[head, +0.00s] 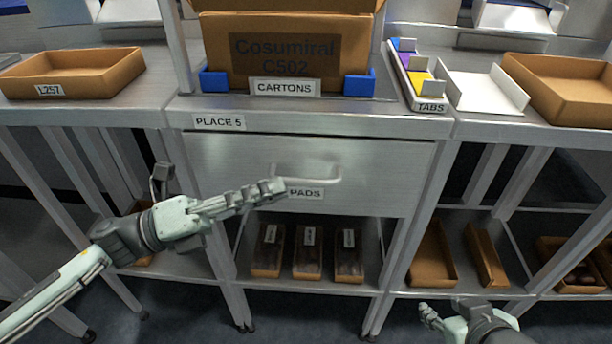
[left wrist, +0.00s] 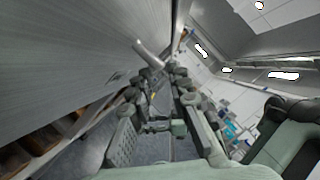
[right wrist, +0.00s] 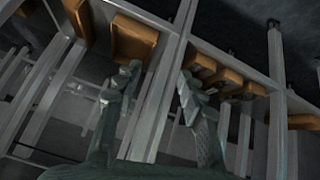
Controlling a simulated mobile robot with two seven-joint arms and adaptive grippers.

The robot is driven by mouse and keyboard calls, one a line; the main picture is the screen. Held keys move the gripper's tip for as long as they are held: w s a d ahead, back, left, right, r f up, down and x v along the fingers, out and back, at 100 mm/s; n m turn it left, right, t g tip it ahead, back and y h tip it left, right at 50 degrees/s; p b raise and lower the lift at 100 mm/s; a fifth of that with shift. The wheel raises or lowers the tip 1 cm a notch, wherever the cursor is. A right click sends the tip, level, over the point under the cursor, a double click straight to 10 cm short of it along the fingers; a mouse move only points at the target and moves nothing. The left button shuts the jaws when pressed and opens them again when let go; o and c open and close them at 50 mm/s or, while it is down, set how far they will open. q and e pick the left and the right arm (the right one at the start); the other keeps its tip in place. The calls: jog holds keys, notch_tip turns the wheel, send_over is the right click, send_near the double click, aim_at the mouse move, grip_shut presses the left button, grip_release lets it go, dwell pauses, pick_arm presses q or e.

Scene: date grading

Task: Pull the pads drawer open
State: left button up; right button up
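The pads drawer (head: 230,160) is a wide grey metal front under the bench top, and it looks closed. A pale bar handle (head: 322,182) sits at its middle, just above a label reading PADS. My left gripper (head: 276,188) is at the handle's left end, in front of the drawer. In the left wrist view the handle (left wrist: 149,54) shows just beyond the fingertips of this gripper (left wrist: 162,74). The fingers are apart, and contact with the handle cannot be made out. My right gripper (right wrist: 158,72) is open and empty, low at the right, away from the drawer.
A carton box (head: 270,55) stands on the bench above the drawer between blue holders. A tabs tray (head: 408,77) and a white holder (head: 487,92) are right of it. Narrow boxes (head: 307,252) fill the shelf below. The space before the drawer front is free of objects.

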aim_at(300, 181)
pick_arm(q)
jog(key=shift+p+x, duration=0.35)
jog(key=shift+x, duration=2.3)
pick_arm(e)
jog(key=shift+s+d+f+g+h, duration=0.15)
jog(key=shift+s+d+f+g, duration=0.2)
jog(key=shift+s+d, duration=0.25)
jog(key=shift+s+d+f+g+h, duration=0.2)
jog(key=shift+s+d+g, duration=0.25)
jog(key=shift+s, duration=0.2)
jog(key=shift+s+d+f+g+h, duration=0.15)
jog(key=shift+s+d+f+g, duration=0.15)
jog(key=shift+s+d, duration=0.3)
pick_arm(q)
grip_shut()
